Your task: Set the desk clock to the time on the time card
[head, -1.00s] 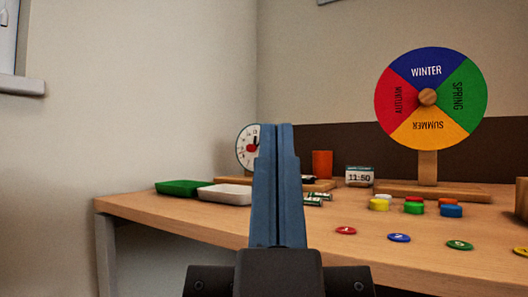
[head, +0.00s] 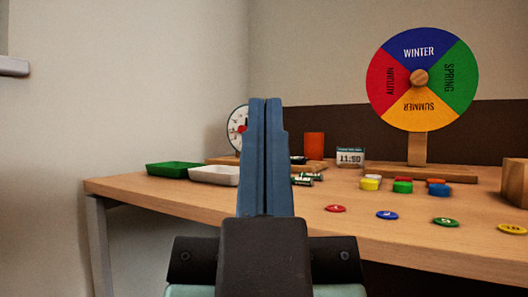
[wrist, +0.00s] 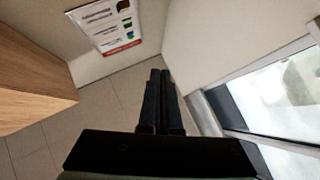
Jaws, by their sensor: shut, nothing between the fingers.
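The time card (head: 350,157) is a small white card with a green top, reading 11:50, right of my gripper. My gripper (head: 266,101) points up in front of the desk, its blue fingers shut together and empty. In the wrist view the closed fingers (wrist: 160,73) point at floor and wall.
The wooden desk (head: 300,225) holds a green tray (head: 172,170), a white tray (head: 214,176), an orange cup (head: 314,146), batteries, coloured discs and numbered tokens. A season wheel (head: 422,80) stands behind. In the wrist view a window (wrist: 285,95) is right.

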